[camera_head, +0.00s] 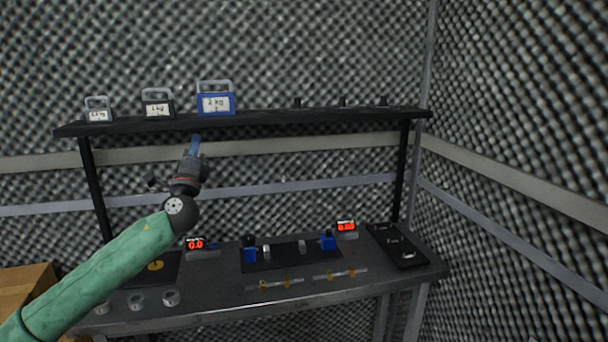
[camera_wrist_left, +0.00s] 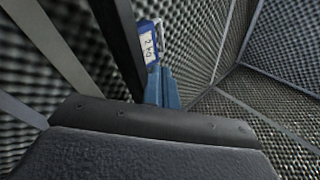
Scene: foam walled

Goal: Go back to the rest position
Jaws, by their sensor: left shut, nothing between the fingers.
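My left arm reaches in from the left in the head view. Its gripper (camera_head: 195,145) points up, just below the front edge of the shelf (camera_head: 330,118), and is shut with nothing held. In the left wrist view the blue fingers (camera_wrist_left: 162,88) are together, near the blue 2 kg weight (camera_wrist_left: 148,42). That blue weight (camera_head: 216,103) stands upright on the shelf, above the fingertips. My right gripper does not show in either view.
A 1 kg weight (camera_head: 158,104) and a smaller weight (camera_head: 98,110) stand left on the shelf. The bench (camera_head: 220,305) below carries red displays, blue clamps, a black tray (camera_head: 397,245) and several metal cylinders. A cardboard box (camera_head: 25,290) stands at left. Foam walls enclose the place.

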